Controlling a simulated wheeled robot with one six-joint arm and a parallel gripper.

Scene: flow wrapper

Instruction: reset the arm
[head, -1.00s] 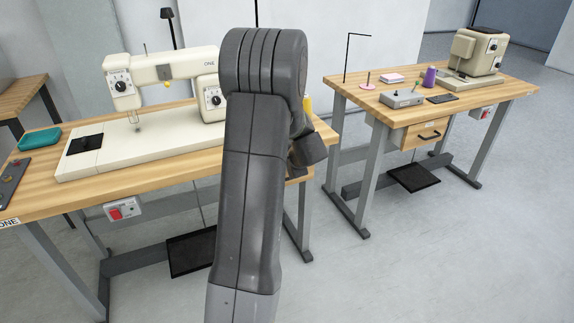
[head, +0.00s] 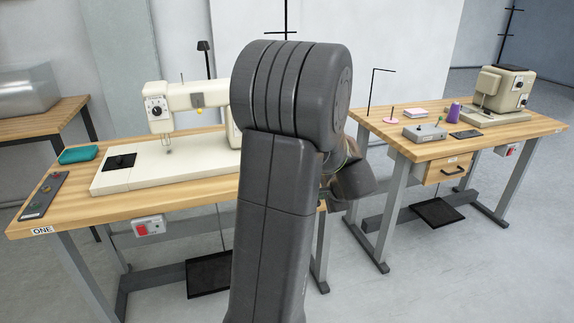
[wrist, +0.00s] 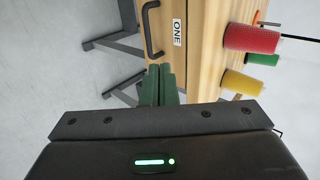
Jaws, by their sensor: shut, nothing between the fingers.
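My gripper (wrist: 159,84) shows in the wrist view with its two green fingers together and nothing between them. It points toward the edge of a wooden table (wrist: 205,50) that carries a label ONE (wrist: 177,33) and a dark drawer handle (wrist: 151,30). In the head view my grey arm stands upright in the middle and bends over at the top. The gripper's fingers cannot be made out there; the arm hides part of the left table and machine.
A white sewing machine (head: 125,178) stands on the left table (head: 75,212). A second machine (head: 503,88) stands on the right table (head: 540,125). A red spool (wrist: 250,39) and a yellow spool (wrist: 243,82) stand near the fingers in the wrist view. Open floor (head: 450,280) lies at front right.

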